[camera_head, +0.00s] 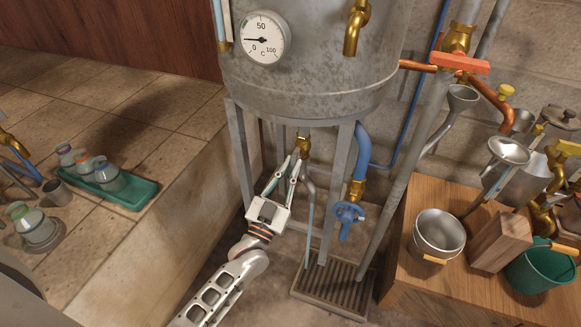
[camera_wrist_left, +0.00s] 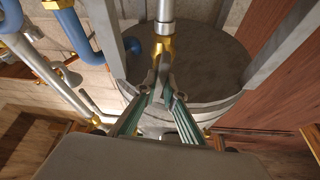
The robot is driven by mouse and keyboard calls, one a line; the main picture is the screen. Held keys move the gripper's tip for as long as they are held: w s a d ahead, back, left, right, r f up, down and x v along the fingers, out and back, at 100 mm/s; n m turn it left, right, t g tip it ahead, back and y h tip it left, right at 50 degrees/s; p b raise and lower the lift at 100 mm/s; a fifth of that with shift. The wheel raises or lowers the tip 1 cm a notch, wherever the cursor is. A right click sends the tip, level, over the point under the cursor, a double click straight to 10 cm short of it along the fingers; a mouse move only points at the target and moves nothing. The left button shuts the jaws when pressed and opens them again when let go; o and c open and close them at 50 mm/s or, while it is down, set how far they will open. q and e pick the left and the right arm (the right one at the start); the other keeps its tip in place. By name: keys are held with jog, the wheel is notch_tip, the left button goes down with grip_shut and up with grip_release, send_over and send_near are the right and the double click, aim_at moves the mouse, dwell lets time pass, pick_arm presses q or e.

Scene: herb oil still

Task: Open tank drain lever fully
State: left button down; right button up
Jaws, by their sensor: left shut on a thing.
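The grey metal tank (camera_head: 310,75) stands on metal legs at top centre in the head view. A brass drain valve (camera_head: 303,143) hangs under its bottom, and it also shows in the left wrist view (camera_wrist_left: 163,46). A thin grey lever (camera_wrist_left: 162,70) extends from the valve between my fingers. My left gripper (camera_head: 294,162) is under the tank, shut on this lever; in the left wrist view its fingertips (camera_wrist_left: 163,92) close around it. The fingers hide part of the lever, and its exact angle is hard to tell. My right gripper is not in view.
A floor grate (camera_head: 331,285) lies below. A wooden table (camera_head: 399,283) with a metal bucket (camera_head: 438,234) is at right. A green tray (camera_head: 134,194) with jars sits left.

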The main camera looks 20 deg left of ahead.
pick_arm(q)
jog(key=shift+n+y, duration=0.6)
jog(key=shift+n, duration=0.3)
jog(key=shift+n+y, duration=0.4)
jog(key=shift+n, duration=0.3)
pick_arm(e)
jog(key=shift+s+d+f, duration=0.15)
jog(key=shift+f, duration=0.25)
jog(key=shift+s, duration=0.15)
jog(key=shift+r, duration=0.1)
pick_arm(q)
jog(key=c, duration=2.1)
grip_release()
jog(key=shift+c, duration=0.2)
jog(key=shift+s, duration=0.1)
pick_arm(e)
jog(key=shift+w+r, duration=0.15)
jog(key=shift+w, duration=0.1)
pick_arm(q)
jog(key=v, duration=1.1)
jog(key=shift+s+f, duration=0.3)
jog(key=shift+f, duration=0.05)
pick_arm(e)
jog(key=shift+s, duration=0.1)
